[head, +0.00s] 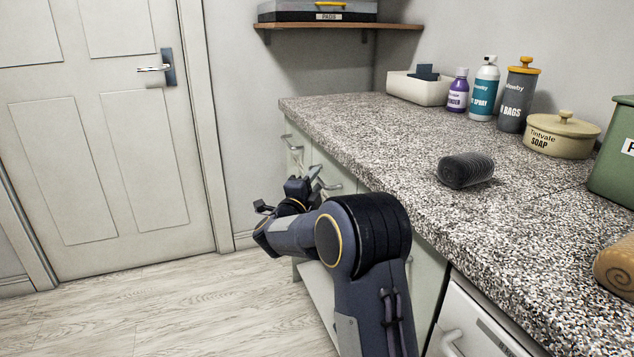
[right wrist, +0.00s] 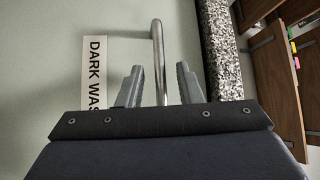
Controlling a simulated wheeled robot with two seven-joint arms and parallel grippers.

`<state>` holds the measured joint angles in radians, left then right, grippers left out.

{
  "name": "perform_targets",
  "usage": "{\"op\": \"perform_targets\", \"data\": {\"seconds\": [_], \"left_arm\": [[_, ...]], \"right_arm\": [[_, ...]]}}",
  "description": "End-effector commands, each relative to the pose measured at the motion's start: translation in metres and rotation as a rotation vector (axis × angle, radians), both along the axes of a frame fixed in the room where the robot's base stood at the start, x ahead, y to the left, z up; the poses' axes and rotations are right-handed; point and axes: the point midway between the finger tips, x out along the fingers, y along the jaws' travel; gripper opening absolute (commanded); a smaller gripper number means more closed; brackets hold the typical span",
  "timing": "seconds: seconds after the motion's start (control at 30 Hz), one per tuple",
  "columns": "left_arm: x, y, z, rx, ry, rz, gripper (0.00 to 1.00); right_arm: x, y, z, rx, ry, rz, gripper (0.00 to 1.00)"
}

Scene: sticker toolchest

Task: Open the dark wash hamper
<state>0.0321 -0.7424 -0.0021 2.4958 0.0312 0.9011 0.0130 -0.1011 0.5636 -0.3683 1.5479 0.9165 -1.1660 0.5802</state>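The dark wash hamper front (right wrist: 120,15) is a pale grey-green panel under the counter, with a white label reading "DARK WAS" (right wrist: 95,72) cut off by my gripper. Its metal bar handle (right wrist: 157,35) stands between the fingers of my right gripper (right wrist: 160,78). The fingers are open, one on each side of the bar, with gaps visible. In the head view, my right gripper (head: 312,180) is at the cabinet fronts below the counter, and my forearm hides part of them. My left gripper is not in view.
The speckled counter (head: 350,125) runs along the right, holding a dark ribbed roll (head: 466,170), bottles and a soap pot (head: 562,135). A pale panel (head: 318,298) juts out low behind my arm. The floor (head: 170,305) at left is clear before a closed door (head: 100,130).

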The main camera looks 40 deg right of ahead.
Motion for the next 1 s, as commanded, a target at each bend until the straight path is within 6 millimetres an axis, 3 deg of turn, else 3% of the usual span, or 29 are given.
{"op": "perform_targets", "data": {"seconds": [0.2,0.47,0.73,1.0], "left_arm": [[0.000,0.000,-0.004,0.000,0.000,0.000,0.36],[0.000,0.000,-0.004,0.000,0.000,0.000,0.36],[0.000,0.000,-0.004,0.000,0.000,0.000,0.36],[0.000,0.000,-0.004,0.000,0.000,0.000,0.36]], "right_arm": [[0.009,-0.017,0.002,0.000,0.000,0.001,0.32],[0.010,-0.018,0.003,0.000,0.001,0.002,0.32],[0.010,-0.018,0.003,0.001,0.002,0.002,0.00],[0.010,-0.018,0.003,0.001,0.001,0.002,0.00]]}}
